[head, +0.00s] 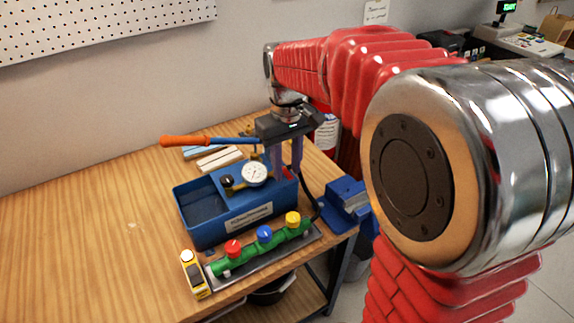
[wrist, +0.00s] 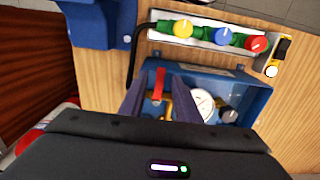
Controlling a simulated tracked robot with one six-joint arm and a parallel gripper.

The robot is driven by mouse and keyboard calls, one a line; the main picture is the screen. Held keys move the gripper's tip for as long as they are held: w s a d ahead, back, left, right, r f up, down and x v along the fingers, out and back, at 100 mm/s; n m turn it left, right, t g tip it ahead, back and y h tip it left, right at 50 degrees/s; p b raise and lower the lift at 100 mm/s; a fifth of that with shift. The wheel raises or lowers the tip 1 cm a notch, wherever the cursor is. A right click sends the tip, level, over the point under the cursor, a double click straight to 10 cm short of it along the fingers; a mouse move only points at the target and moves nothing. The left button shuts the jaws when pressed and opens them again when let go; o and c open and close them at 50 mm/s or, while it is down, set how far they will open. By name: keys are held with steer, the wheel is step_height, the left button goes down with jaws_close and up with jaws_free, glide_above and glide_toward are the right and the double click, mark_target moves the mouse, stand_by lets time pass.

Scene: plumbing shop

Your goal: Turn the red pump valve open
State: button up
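The blue test pump (head: 205,235) stands on the bench with a round gauge (head: 255,174) and a blue lever with an orange handle (head: 185,141). In the wrist view the pump (wrist: 255,98) has a small red valve lever (wrist: 159,80) on a brass fitting. The lever's length runs up and down the picture. My gripper (wrist: 160,88) is open, with one finger on each side of the red lever and gaps visible on both sides. In the head view my gripper (head: 288,168) is above the pump's right end and mostly hides the lever.
In front of the pump lies a green manifold (head: 249,251) with red, blue and yellow knobs. A yellow device (head: 194,274) stands left of it. A blue vise (head: 346,198) is at the bench's right edge. A dark hose runs beside the pump. The left bench top is clear.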

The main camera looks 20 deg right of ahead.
steer(key=shift+c, duration=0.6)
jaws_close()
steer(key=shift+d+n, duration=0.1)
steer(key=shift+n, duration=0.2)
steer(key=n, duration=0.1)
steer(key=d+n, duration=0.1)
steer(key=n, duration=0.1)
steer(key=shift+w+d+n, duration=0.25)
steer(key=shift+w+n, duration=0.15)
steer(key=n, duration=0.1)
steer(key=w+d+n, duration=0.1)
steer(key=n, duration=0.1)
steer(key=shift+n, duration=0.3)
steer(key=w+n, duration=0.1)
steer(key=n, duration=0.2)
steer(key=w+n, duration=0.1)
steer(key=n, duration=0.2)
steer(key=w+n, duration=0.2)
steer(key=n, duration=0.2)
steer(key=shift+d, duration=0.4)
steer(key=shift+w+r, duration=0.1)
